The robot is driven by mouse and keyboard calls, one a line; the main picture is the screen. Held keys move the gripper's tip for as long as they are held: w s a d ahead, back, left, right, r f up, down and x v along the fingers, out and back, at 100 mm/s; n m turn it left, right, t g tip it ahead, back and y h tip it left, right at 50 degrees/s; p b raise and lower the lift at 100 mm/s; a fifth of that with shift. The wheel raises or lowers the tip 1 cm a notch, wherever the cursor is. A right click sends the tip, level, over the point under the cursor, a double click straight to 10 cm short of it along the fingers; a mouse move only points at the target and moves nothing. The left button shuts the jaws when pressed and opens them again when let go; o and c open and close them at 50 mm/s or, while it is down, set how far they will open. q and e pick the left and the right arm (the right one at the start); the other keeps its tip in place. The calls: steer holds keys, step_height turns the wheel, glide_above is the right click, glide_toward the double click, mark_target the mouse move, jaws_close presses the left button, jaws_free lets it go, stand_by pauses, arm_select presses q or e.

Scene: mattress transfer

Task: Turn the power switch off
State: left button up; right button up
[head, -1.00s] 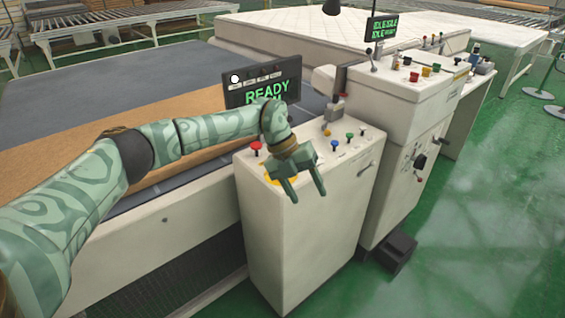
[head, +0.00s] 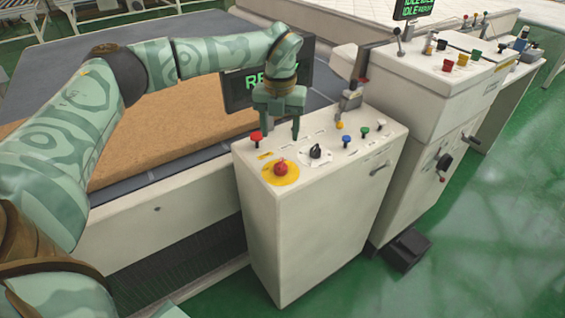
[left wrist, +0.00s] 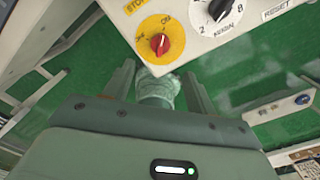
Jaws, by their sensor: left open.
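The power switch is a red rotary knob on a round yellow plate (head: 281,168) at the front left of the white console's top. It also shows near the top of the left wrist view (left wrist: 160,44), with small lettering on the plate. I cannot tell its setting for sure. My left gripper (head: 281,133) is open, fingers pointing down, above the panel behind the knob in the head view. Its fingers (left wrist: 161,78) show below the knob in the left wrist view, apart from it, with nothing held. My right gripper is not in view.
A black selector knob (head: 315,151) sits right of the switch and a red push button (head: 256,139) left of it. Blue, green and white buttons line the panel's right. A dark display (head: 243,90) stands behind the gripper. A bigger control cabinet (head: 420,100) stands to the right.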

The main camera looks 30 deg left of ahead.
mark_target(280, 162)
arm_select(q)
step_height(280, 162, down, 10)
steer(key=shift+w+b, duration=0.1)
steer(key=shift+b, duration=0.95)
steer(key=shift+f, duration=0.65)
steer(key=c, duration=1)
